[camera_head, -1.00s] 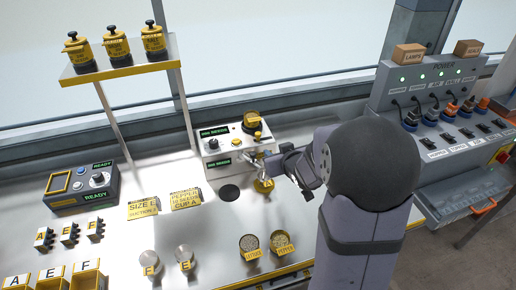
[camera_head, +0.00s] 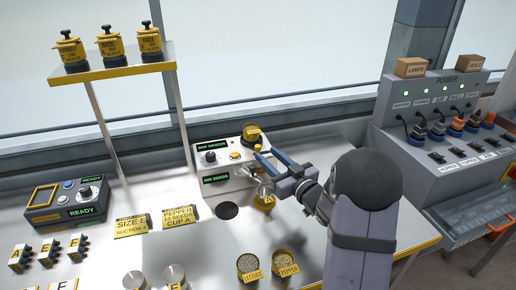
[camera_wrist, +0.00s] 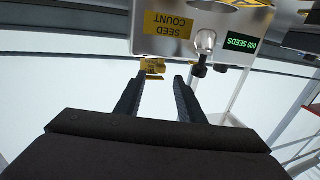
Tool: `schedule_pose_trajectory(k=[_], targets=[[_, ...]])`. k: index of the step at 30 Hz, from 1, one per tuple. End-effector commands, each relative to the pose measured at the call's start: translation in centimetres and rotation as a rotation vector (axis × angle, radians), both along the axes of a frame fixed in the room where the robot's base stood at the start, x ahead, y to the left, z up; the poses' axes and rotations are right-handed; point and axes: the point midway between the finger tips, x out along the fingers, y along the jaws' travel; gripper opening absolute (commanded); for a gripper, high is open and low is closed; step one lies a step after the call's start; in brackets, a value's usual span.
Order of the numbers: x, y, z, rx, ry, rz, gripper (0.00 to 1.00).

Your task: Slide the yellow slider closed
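The seeder box (camera_head: 220,181) stands on the bench with a yellow-topped hopper (camera_head: 252,134) on it. In the wrist view its panel shows upside down, with a yellow SEED COUNT label (camera_wrist: 168,24). A small yellow piece (camera_wrist: 152,66), probably the yellow slider, sticks out at the panel's edge. My gripper (camera_wrist: 155,82) is open, its two dark fingers apart and pointing at the box. The yellow piece is just beyond the fingertips, nearer the left finger; no contact is visible. In the head view my gripper (camera_head: 263,163) is at the box's right side.
A silver spout-like part with a black end (camera_wrist: 203,50) is close to the right fingertip. A small yellow-based cup (camera_head: 264,201) stands below my gripper. Seed cups (camera_head: 249,268) are in front. The power panel (camera_head: 440,100) stands at right.

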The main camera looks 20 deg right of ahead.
Motion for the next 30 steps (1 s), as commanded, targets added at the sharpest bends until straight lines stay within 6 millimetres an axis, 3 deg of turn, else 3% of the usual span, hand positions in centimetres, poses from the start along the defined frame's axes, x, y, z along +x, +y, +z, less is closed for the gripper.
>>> schedule_pose_trajectory(k=[15, 28, 29, 30], targets=[[5.7, 1.6, 0.0, 0.000, 0.002, 0.001, 0.35], [6.6, 1.8, 0.0, 0.000, 0.002, -0.001, 0.35], [6.6, 1.8, 0.0, 0.000, 0.002, -0.001, 0.33], [6.6, 1.8, 0.0, 0.000, 0.002, -0.001, 0.23]])
